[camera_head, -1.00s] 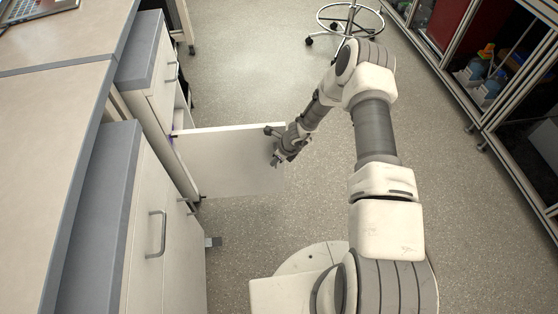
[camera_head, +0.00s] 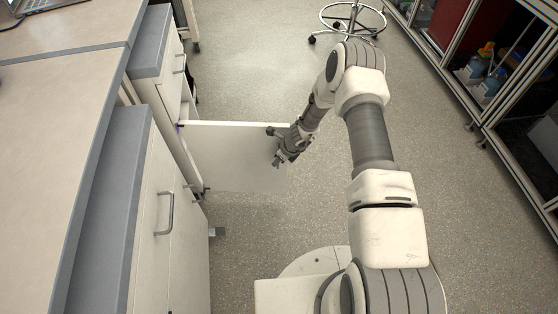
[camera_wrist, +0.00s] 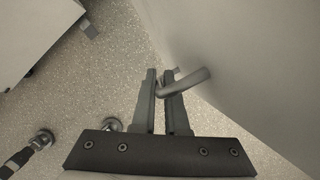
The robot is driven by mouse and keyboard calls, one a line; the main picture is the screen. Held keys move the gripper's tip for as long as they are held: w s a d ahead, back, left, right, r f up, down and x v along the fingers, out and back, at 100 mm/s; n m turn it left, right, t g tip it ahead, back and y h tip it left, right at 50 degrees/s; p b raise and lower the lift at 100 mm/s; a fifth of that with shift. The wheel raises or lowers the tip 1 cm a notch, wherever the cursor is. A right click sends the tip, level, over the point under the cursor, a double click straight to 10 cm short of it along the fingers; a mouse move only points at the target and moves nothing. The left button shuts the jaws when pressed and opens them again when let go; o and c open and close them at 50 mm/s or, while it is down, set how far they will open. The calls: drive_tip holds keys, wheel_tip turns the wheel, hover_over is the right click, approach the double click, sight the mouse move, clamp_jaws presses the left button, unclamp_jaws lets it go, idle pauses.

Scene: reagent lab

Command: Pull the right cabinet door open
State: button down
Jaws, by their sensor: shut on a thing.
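The white cabinet door (camera_head: 235,160) stands swung well out from the cabinet front (camera_head: 165,105), roughly square to it, in the head view. My gripper (camera_head: 279,161) is at the door's free edge, on the side away from the hinge. In the wrist view the door (camera_wrist: 240,60) fills the right side, and its grey bar handle (camera_wrist: 192,82) runs to my gripper's fingers (camera_wrist: 161,76). The fingers are shut on the handle. In the head view the handle is hidden behind my gripper.
A closed cabinet with a grey handle (camera_head: 164,213) stands nearer, under the bench top (camera_head: 60,120). A stool base (camera_head: 350,20) stands at the back. A glass-fronted cabinet (camera_head: 490,90) lines the right. The floor between is clear.

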idle(0.4)
drive_tip(key=c, duration=0.9)
unclamp_jaws()
drive_tip(key=shift+c, duration=0.2)
drive_tip(key=shift+r, duration=0.1)
drive_tip(key=p+v, duration=0.5)
drive_tip(key=v, duration=1.2)
drive_tip(key=shift+s+r, duration=0.1)
drive_tip(key=shift+r, duration=0.1)
